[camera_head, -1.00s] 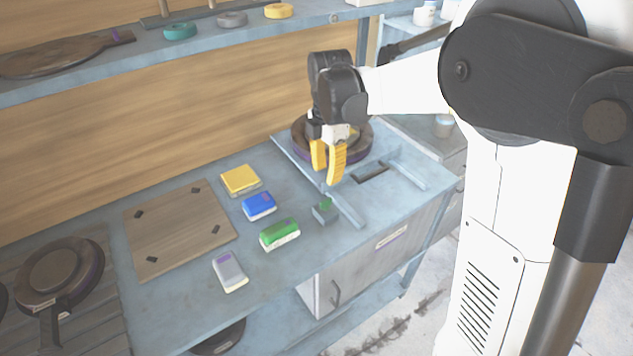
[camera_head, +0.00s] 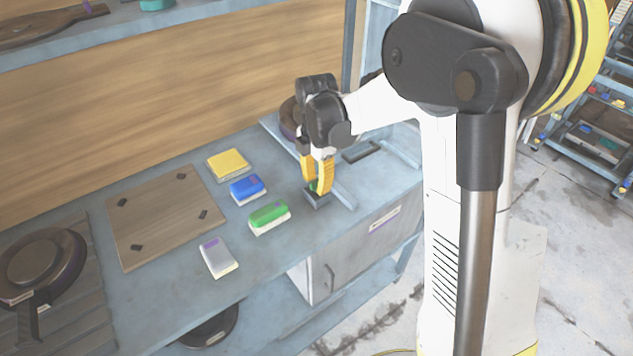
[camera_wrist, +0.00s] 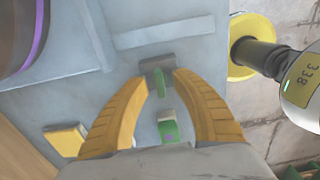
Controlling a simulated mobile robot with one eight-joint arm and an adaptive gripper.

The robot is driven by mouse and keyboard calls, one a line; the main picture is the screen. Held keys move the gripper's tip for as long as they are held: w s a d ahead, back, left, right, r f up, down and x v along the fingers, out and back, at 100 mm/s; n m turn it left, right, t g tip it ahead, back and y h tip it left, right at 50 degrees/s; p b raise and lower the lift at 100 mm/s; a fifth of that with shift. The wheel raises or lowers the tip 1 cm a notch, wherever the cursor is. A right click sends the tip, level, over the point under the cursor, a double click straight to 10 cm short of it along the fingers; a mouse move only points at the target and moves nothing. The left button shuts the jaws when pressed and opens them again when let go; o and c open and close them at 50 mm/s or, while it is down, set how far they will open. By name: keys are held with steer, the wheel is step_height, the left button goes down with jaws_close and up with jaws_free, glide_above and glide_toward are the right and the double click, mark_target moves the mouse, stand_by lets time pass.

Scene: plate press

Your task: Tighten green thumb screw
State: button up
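The green thumb screw (camera_wrist: 158,77) stands on a small dark grey block (camera_wrist: 150,63) on the counter. In the head view the block (camera_head: 317,201) sits below my fingertips, and only a little of the screw's green shows there. My gripper (camera_wrist: 160,78) has two yellow fingers, which are open. In the wrist view the screw is between the fingertips, with a gap visible on each side. In the head view my gripper (camera_head: 318,188) points down over the block. Whether the fingertips are level with the screw is hard to tell.
A yellow block (camera_head: 228,164), a blue block (camera_head: 248,190), a green block (camera_head: 269,217) and a grey block (camera_head: 219,257) lie left of my gripper. A dark round plate with a purple band (camera_wrist: 18,35) is behind my gripper. A raised rail (camera_wrist: 165,32) is near.

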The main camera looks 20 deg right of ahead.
jaws_close()
